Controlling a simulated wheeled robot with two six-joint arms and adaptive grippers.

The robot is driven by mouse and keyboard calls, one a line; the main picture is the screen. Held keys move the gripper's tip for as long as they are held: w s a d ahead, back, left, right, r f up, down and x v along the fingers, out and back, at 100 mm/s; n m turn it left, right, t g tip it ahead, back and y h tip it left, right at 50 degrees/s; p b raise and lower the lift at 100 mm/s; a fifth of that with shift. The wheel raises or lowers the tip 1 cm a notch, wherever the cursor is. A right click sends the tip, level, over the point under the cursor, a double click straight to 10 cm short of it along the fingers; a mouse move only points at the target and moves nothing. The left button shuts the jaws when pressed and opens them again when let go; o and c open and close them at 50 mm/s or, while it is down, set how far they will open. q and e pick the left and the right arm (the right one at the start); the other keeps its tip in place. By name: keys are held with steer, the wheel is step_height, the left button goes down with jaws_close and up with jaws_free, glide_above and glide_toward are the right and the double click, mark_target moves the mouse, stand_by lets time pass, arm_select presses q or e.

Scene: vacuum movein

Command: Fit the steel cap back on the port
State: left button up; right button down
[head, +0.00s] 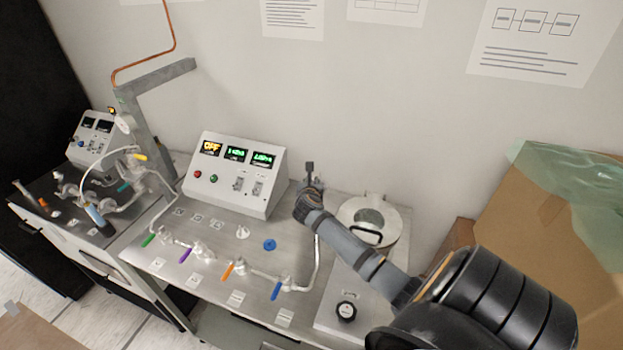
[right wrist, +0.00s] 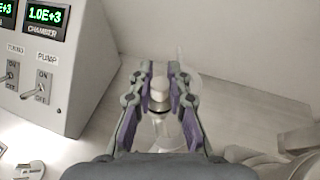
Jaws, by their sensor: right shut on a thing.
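My right gripper (head: 309,184) is just right of the control box, over the back of the steel bench. In the right wrist view its two purple-lined fingers (right wrist: 159,84) are closed around a small pale cylinder, the steel cap (right wrist: 159,90). A pale, shiny tapered piece (right wrist: 168,128) shows between the fingers below the cap; I cannot tell whether it is the port or whether the cap touches it. In the head view the gripper hides the cap and the spot beneath. My left gripper is not in view.
The control box (head: 238,175) with lit displays stands close to the left of the gripper. A bent metal tube (head: 317,262) rises near the gripper. A round lidded chamber (head: 385,213) is to the right, and a cardboard box (head: 570,225) farther right. Valves with coloured handles (head: 228,271) line the front.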

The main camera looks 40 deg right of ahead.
steer(key=shift+f, duration=0.45)
stand_by(0.3)
steer(key=c, duration=1.2)
jaws_free()
steer(key=v, duration=1.2)
